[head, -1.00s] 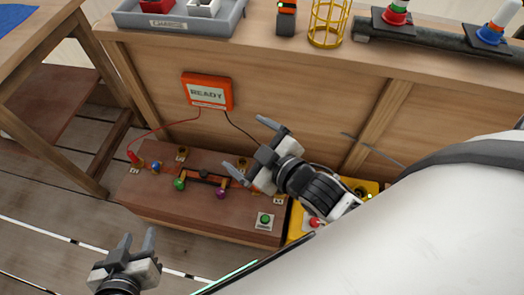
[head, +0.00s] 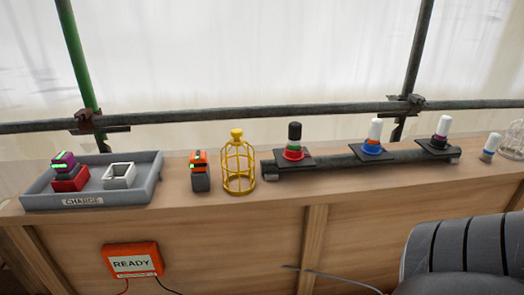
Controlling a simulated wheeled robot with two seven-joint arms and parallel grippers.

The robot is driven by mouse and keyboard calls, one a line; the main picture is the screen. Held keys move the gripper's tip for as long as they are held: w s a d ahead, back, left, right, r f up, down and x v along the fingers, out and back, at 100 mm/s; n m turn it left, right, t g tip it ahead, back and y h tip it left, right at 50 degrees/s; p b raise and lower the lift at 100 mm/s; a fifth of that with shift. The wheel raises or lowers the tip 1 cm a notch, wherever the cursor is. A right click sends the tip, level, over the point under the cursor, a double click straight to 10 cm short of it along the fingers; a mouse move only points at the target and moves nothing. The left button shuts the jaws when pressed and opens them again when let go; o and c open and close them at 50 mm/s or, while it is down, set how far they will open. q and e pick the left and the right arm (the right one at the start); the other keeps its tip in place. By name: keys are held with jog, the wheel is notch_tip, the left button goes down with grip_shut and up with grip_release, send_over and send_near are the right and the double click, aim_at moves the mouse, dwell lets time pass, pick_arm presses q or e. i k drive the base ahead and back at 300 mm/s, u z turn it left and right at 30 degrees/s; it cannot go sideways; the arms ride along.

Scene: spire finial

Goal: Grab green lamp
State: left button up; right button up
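A lamp with a green band (head: 294,146) stands upright on the shelf, left of the middle of the rail. It has a dark top and a red ring at its foot, on a black plate. A lamp with a white top and blue base (head: 373,139) stands to its right. A lamp with a white top and purple band (head: 441,133) stands further right. Neither of my grippers is in the head view.
A grey CHARGE tray (head: 83,201) holds a red holder with a purple and green block, and a white holder (head: 119,176). An orange and grey block (head: 200,171) and a yellow cage (head: 239,163) stand beside it. An orange READY box (head: 134,261) hangs below.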

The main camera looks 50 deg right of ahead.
aim_at(295, 128)
jog(key=u, duration=0.95)
jog(key=k, duration=0.95)
jog(key=z, duration=0.9)
jog(key=i, duration=0.5)
jog(key=z, duration=0.05)
